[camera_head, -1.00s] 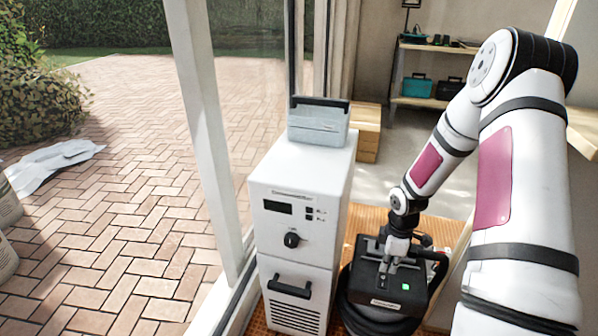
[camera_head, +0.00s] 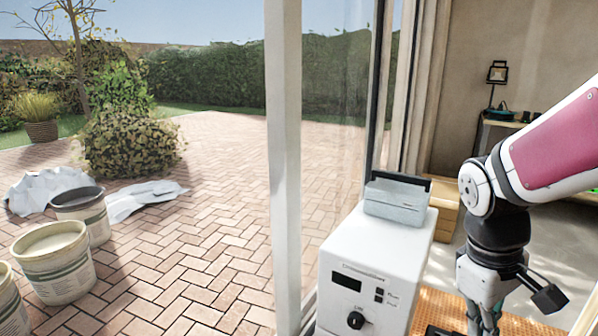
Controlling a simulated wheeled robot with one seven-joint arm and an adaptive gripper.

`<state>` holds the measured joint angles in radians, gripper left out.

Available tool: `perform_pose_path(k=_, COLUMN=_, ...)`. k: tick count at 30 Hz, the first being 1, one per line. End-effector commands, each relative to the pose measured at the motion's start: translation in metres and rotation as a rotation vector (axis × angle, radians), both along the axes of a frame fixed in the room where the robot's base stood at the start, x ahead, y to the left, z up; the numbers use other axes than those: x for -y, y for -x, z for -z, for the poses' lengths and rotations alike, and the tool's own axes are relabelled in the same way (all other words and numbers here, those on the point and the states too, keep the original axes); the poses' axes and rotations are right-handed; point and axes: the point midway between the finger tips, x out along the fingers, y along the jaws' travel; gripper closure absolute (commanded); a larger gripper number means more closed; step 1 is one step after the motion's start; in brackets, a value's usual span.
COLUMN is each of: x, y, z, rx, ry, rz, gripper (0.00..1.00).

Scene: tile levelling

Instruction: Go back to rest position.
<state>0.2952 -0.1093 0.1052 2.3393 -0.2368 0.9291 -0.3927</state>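My arm comes in from the right edge, and my gripper (camera_head: 484,322) hangs from it, pointing down at the lower right. Its grey fingers run down to the bottom edge of the view, so their tips are cut off or hard to make out. I see nothing held, but I cannot tell whether the fingers are open or shut. A dark edge, perhaps of the black device, shows at the very bottom, left of the fingers.
A white machine (camera_head: 372,262) with a knob stands left of my gripper, a grey handled case (camera_head: 397,200) on top. Orange flooring (camera_head: 535,318) lies below. A white post (camera_head: 284,150) and glass border the brick patio (camera_head: 190,245), where buckets (camera_head: 55,262) stand.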

Motion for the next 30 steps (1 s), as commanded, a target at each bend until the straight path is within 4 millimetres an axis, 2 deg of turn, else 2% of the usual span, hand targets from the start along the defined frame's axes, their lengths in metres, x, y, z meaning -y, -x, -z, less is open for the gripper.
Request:
perform_pose_path(k=1, x=-0.011, y=0.014, z=-0.012, rx=0.020, ry=-0.002, rz=0.030, gripper=1.00)
perform_pose_path(k=3, x=-0.025, y=0.033, z=-0.025, rx=0.038, ry=-0.014, rz=0.080, gripper=1.00)
perform_pose_path(k=7, x=-0.049, y=0.072, z=-0.043, rx=0.066, ry=-0.048, rz=0.169, gripper=1.00)
perform_pose_path(k=12, x=-0.073, y=0.117, z=-0.054, rx=0.089, ry=-0.101, rz=0.260, gripper=1.00)
perform_pose_path(k=18, x=-0.091, y=0.154, z=-0.057, rx=0.098, ry=-0.155, rz=0.323, gripper=1.00)
perform_pose_path(k=23, x=-0.102, y=0.180, z=-0.056, rx=0.101, ry=-0.197, rz=0.360, gripper=1.00)
perform_pose_path(k=30, x=-0.101, y=0.171, z=-0.094, rx=0.133, ry=-0.200, rz=0.358, gripper=1.00)
